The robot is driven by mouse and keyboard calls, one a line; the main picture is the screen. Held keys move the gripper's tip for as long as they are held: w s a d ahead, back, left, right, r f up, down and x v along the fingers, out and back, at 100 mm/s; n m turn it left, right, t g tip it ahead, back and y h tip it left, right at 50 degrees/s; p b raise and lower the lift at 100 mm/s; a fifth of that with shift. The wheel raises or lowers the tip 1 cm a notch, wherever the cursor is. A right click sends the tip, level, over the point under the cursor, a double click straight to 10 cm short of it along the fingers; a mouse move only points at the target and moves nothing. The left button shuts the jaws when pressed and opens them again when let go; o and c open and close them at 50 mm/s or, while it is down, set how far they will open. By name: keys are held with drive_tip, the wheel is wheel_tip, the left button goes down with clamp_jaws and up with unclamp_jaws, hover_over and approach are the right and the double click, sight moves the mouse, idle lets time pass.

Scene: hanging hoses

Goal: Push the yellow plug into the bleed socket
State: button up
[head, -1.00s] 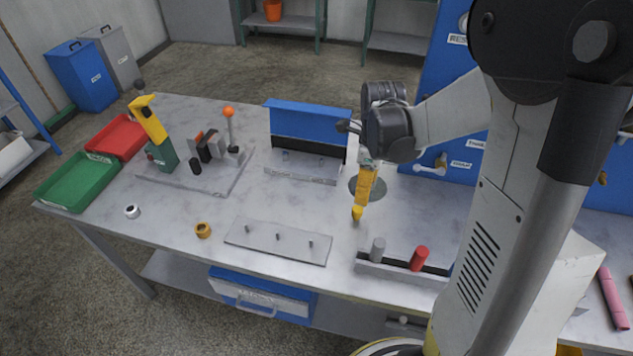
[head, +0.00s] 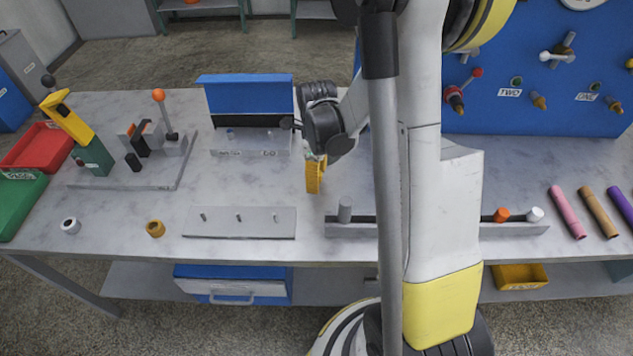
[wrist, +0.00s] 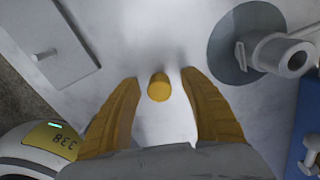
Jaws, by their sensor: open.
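The yellow plug (wrist: 158,87) is a short cylinder, seen end-on in the wrist view between the fingertips of my gripper (wrist: 159,79). The fingers are open, one on each side, with a visible gap to the plug. In the head view my gripper (head: 315,178) points down over the middle of the bench, and I cannot pick the plug out from the yellow fingers. A grey tube with an open end (wrist: 292,61) is on a dark round plate at the wrist view's upper right. It may be the bleed socket; I see no label on it.
A flat plate with several short pegs (head: 215,229) lies front left of my gripper. A grey rack (head: 350,231) lies front right. A blue-backed stand (head: 243,96) is behind. My column hides part of the bench. Bare bench surrounds the plug.

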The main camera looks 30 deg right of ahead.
drive_tip(key=shift+f, duration=0.15)
clamp_jaws()
